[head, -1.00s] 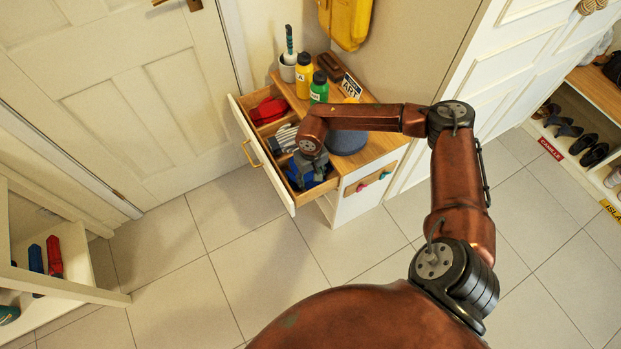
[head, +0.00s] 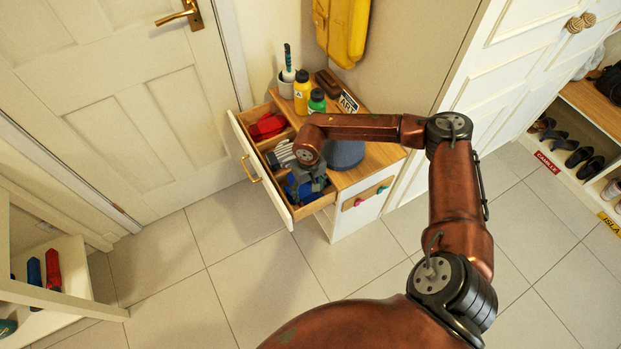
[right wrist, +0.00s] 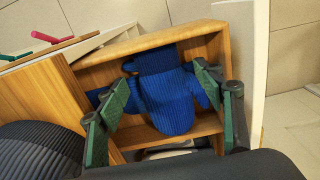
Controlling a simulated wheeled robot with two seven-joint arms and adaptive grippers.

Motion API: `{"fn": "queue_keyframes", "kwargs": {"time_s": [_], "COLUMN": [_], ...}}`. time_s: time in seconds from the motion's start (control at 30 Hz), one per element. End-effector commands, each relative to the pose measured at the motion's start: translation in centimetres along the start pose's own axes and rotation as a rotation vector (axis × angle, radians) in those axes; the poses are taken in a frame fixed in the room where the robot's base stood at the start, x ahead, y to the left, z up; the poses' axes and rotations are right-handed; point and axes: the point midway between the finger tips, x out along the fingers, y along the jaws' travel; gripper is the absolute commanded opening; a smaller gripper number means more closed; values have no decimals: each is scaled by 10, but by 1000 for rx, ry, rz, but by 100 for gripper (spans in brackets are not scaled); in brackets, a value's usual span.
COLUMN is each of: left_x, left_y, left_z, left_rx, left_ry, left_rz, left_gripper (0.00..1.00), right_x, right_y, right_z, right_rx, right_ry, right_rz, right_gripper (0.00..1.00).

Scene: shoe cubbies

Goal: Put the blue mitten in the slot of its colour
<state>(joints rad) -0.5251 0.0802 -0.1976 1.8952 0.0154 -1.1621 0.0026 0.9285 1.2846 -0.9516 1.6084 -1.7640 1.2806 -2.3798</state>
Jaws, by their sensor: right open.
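The blue mitten (right wrist: 165,95) lies in the front compartment of the open drawer (right wrist: 215,45). Its knit body fills the middle of the right wrist view, cuff toward the top. In the head view a bit of the mitten (head: 301,191) shows beneath my gripper. My right gripper (right wrist: 160,84) is open, with one green finger on each side of the mitten. I cannot tell whether the fingers touch it. In the head view my right gripper (head: 306,184) is over the drawer, its fingertips hidden. No slot clearly marked blue is visible. My left gripper is out of view.
The drawer also holds a red item (head: 267,126) and a grey striped one (head: 281,153). Bottles, a cup and a dark blue-grey round object (head: 346,153) stand on the cabinet top. A shelf (head: 70,304) at left holds blue and red items. Floor between is clear.

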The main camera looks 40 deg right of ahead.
Motion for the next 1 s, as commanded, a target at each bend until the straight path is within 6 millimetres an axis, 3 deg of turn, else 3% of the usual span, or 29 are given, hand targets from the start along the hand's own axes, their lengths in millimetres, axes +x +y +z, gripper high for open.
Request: {"fn": "queue_keyframes", "kwargs": {"time_s": [0.03,0.2,0.5,1.0], "left_x": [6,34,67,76], "left_y": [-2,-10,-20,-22], "left_z": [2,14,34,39], "left_rx": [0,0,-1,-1], "left_ry": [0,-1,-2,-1], "left_rz": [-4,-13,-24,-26], "left_gripper": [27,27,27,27], "right_x": [-15,-45,-86,-93], "right_y": [0,-1,0,-1], "right_z": [-1,-1,0,0], "right_rx": [0,-2,-1,-1], "right_ry": [6,6,3,0], "right_rz": [-1,-2,-1,-2], "right_gripper": [62,62,62,62]}}
